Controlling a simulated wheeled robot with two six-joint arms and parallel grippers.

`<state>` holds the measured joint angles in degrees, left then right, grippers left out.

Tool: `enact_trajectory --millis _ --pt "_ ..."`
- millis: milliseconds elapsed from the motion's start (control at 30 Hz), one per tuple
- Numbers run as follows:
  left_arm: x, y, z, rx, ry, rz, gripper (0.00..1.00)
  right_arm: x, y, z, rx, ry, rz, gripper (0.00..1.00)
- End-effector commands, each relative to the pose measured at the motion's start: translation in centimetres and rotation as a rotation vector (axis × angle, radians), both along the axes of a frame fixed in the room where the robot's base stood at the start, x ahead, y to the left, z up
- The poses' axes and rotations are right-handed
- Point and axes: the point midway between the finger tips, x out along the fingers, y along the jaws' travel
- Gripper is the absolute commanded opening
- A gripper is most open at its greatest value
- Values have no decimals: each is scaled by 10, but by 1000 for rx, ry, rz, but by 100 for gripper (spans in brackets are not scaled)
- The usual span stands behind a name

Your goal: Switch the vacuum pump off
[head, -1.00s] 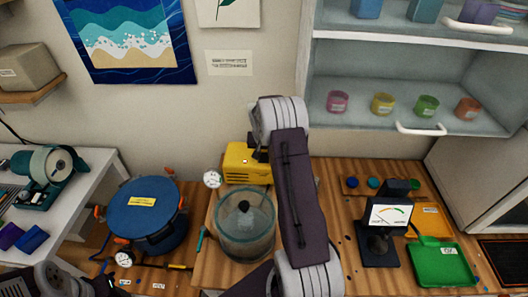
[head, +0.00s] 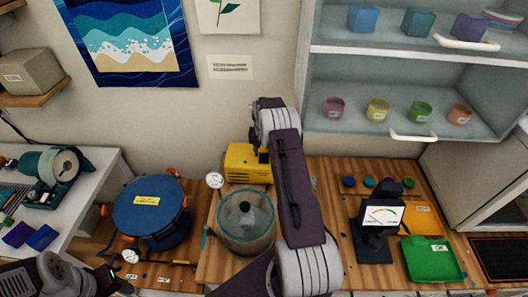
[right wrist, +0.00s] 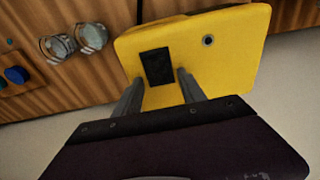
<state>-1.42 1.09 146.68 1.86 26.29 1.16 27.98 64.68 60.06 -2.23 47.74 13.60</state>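The vacuum pump is a yellow box (head: 243,165) behind the glass chamber on the wooden bench, partly hidden by my right arm in the head view. In the right wrist view the yellow pump (right wrist: 215,45) fills the top middle, with a black rectangular switch (right wrist: 157,66) and a small round port on its face. My right gripper (right wrist: 160,88) is open and empty, its two fingers apart on either side of the switch. Whether they touch the pump I cannot tell. My left arm shows at the lower left of the head view; its fingers cannot be made out.
The glass chamber (head: 246,236) stands just in front of the pump, beside a dial gauge (head: 215,181). A blue lidded pot (head: 150,210) is to the left. A gauge display on a dark stand (head: 382,214) and a green tray (head: 432,262) are to the right.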

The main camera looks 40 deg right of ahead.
Motion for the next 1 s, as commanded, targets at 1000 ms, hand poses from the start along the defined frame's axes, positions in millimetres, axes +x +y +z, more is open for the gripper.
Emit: enact_trajectory --millis 1000 --pt "0 0 -21 0 0 0 55 -9 7 89 1 1 0 47"
